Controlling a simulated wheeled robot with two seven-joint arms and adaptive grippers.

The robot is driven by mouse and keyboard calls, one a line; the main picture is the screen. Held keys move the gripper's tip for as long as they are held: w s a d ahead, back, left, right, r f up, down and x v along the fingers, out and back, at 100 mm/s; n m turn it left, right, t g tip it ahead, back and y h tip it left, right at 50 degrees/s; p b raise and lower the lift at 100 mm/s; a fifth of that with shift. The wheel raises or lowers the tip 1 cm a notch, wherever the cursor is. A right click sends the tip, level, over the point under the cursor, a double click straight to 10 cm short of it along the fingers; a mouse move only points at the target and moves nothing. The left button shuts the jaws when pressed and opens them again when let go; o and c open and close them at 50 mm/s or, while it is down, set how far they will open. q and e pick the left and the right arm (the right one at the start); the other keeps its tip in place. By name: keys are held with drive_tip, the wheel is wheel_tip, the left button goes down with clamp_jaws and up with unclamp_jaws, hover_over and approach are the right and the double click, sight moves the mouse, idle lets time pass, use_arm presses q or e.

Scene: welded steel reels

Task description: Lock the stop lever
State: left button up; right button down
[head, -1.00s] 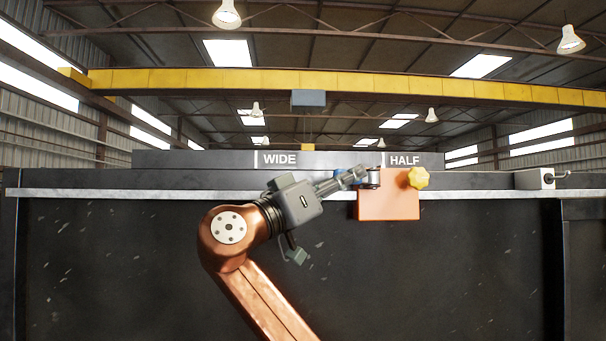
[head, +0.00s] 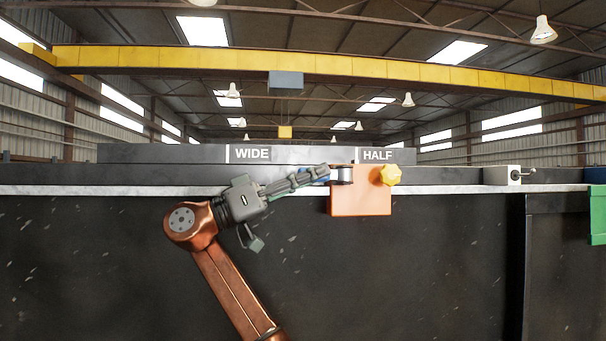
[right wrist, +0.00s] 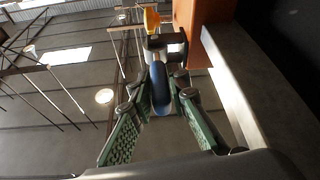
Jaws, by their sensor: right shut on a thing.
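The stop is an orange block (head: 360,204) with a yellow knob (head: 390,175), at the bench's front edge below the HALF label. Its lever has a blue handle (right wrist: 160,88), which points left from a dark pivot (head: 342,175) on the block's left side. My right gripper (head: 322,173) comes in from the left and is shut on the blue handle. In the right wrist view the handle lies between the green finger pads, with the orange block (right wrist: 186,20) just beyond. The fingers hide most of the handle in the head view. My left gripper is not in view.
A dark rail (head: 130,153) behind carries the WIDE and HALF labels. A green piece (head: 598,214) shows at the right edge. The ledge between block and box looks clear.

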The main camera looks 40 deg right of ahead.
drive_tip(key=shift+d+r, duration=0.1)
drive_tip(key=shift+r, duration=0.1)
drive_tip(key=c, duration=2.2)
unclamp_jaws()
drive_tip(key=o, duration=0.4)
drive_tip(key=shift+d+f, duration=0.1)
drive_tip(key=v, duration=1.2)
drive_tip(key=shift+w, duration=0.1)
